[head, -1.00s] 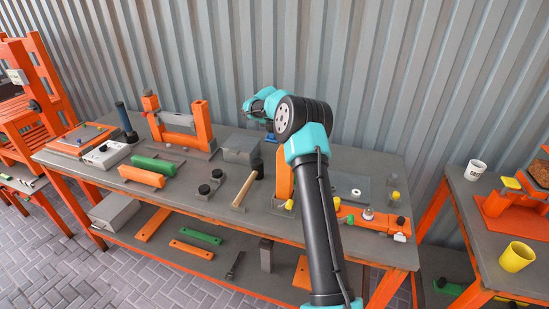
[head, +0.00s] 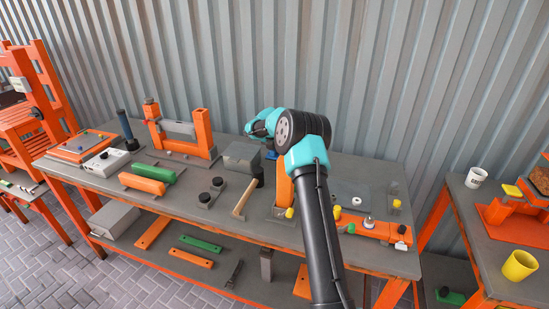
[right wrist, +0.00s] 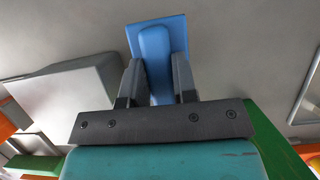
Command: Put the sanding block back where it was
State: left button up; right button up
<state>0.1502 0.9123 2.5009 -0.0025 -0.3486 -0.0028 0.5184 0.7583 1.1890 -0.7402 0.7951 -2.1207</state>
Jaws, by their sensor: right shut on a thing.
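The sanding block (right wrist: 155,35) is blue, with a flat plate and a raised grip. In the right wrist view my right gripper (right wrist: 156,68) is shut on that grip, one dark finger on each side. In the head view a small blue part of the block (head: 271,154) shows below my teal wrist, near the back of the bench (head: 160,212). My arm hides most of the gripper there. I cannot tell whether the block touches the bench top. My left gripper is in neither view.
A grey box (head: 241,157) stands just left of the block. A mallet (head: 244,198) lies in front of it. An orange upright piece (head: 283,186) is close by, and an orange clamp frame (head: 203,133) stands further left. The bench top right of my arm holds several small items.

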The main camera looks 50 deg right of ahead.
aim_at(274, 157)
jog(key=shift+f, duration=2.5)
jog(key=shift+f, duration=0.1)
jog(key=o, duration=0.9)
jog(key=v, duration=1.2)
